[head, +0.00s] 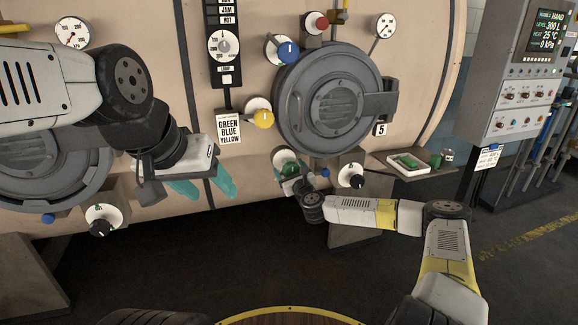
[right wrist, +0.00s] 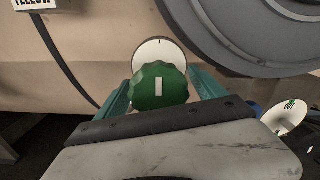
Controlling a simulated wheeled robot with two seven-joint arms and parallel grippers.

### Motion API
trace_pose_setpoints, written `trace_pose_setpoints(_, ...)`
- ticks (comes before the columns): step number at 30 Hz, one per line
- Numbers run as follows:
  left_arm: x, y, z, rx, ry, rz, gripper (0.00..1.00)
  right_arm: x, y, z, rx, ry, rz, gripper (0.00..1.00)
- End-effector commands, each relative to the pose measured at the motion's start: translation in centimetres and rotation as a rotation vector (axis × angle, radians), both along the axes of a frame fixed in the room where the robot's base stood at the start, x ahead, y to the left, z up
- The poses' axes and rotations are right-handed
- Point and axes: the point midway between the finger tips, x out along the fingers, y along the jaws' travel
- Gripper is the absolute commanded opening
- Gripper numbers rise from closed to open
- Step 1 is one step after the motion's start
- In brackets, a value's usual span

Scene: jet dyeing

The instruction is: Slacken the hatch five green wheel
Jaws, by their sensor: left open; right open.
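The green wheel (head: 290,169) sits on a white dial at the lower left of hatch five (head: 290,122), which bears a "5" plate (head: 381,129). In the right wrist view the green wheel (right wrist: 160,88) is scalloped, with a white upright bar on its face. My right gripper (head: 294,180) is at the wheel, and its teal fingers (right wrist: 160,95) stand open on either side of it. I cannot tell whether they touch it. My left gripper (head: 204,186) is open and empty, left of hatch five.
A yellow wheel (head: 263,119) and a blue wheel (head: 288,52) sit beside the hatch. A label (head: 228,130) reads green, blue, yellow. A black knob (head: 356,181) is right of the green wheel. A tray (head: 408,170) and control panel (head: 520,80) stand further right.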

Motion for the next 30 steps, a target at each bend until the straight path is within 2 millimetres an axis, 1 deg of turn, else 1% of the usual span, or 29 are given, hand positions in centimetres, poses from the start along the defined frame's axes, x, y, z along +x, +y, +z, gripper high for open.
trace_pose_setpoints(6,0.0,0.0,0.0,0.0,0.0,0.0,0.57,-3.5,-1.2,-0.1,0.001,0.003,0.0,0.8)
trace_pose_setpoints(9,0.0,0.0,0.0,0.0,0.0,0.0,0.57,-5.0,-1.7,-0.1,0.001,0.003,0.0,0.8)
trace_pose_setpoints(12,0.0,0.0,0.0,0.0,0.0,0.0,0.57,-6.1,-2.0,-0.1,0.001,0.003,0.0,0.8)
trace_pose_setpoints(17,0.0,0.0,0.0,0.0,0.0,0.0,0.57,-6.7,-2.2,-0.1,0.002,0.002,0.0,0.8)
trace_pose_setpoints(30,0.0,0.0,0.0,0.0,0.0,0.0,0.57,-6.7,-2.2,-0.1,0.001,0.001,0.001,0.8)
